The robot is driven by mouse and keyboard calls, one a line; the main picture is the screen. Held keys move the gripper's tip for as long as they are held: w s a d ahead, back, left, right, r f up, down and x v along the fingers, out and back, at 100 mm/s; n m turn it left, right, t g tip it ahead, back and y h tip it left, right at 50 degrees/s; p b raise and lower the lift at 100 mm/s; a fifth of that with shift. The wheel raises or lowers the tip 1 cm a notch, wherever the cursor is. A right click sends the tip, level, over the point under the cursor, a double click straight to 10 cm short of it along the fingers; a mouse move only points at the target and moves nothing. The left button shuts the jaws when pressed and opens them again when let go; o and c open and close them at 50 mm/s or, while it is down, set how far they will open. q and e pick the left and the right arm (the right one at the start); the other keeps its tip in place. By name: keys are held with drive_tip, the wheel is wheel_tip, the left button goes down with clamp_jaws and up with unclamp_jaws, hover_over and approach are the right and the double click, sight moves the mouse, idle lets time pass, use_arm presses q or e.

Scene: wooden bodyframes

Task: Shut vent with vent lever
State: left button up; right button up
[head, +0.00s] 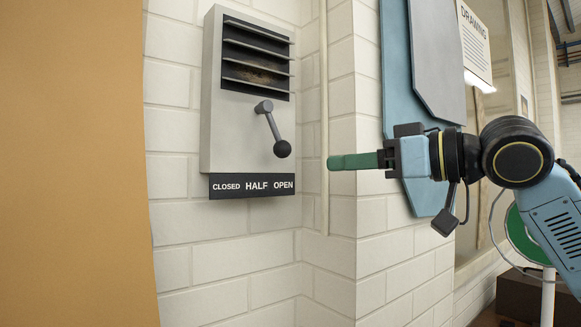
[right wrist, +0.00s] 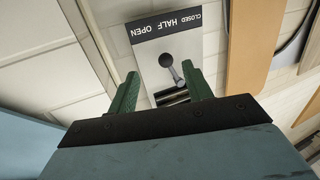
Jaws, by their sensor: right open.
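The vent (head: 210,95) is a light grey wall panel with dark slats at its top. The vent lever (head: 272,126) is a grey arm with a dark ball knob. It hangs down and to the right, its knob above the word OPEN on the label plate (head: 240,187), which reads CLOSED, HALF, OPEN. My right gripper (head: 335,162) has green fingers and is to the right of the knob, apart from it. In the right wrist view, its fingers are spread and empty, with the lever (right wrist: 167,62) showing between them, upside down. My left gripper is not in view.
An orange-tan surface (head: 72,160) fills the left side. A white brick wall (head: 225,245) carries the vent, with a wall corner just right of it. Blue and grey panels (head: 398,60) hang behind my right arm. The space in front of the vent is clear.

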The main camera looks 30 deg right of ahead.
sight(290, 149)
drive_tip(key=w+a+r+p, duration=0.1)
drive_tip(key=w+p, duration=0.1)
drive_tip(key=w, duration=0.1)
drive_tip(key=w+a+p, duration=0.2)
drive_tip(key=w, duration=0.1)
drive_tip(key=w+a+r+p, duration=0.1)
drive_tip(key=w+p, duration=0.1)
drive_tip(key=w, duration=0.1)
drive_tip(key=shift+w+a+r, duration=0.25)
drive_tip(key=shift+r, duration=0.1)
drive_tip(key=shift+w+a+f, duration=0.1)
drive_tip(key=shift+w+a, duration=0.1)
drive_tip(key=shift+w, duration=0.2)
clamp_jaws()
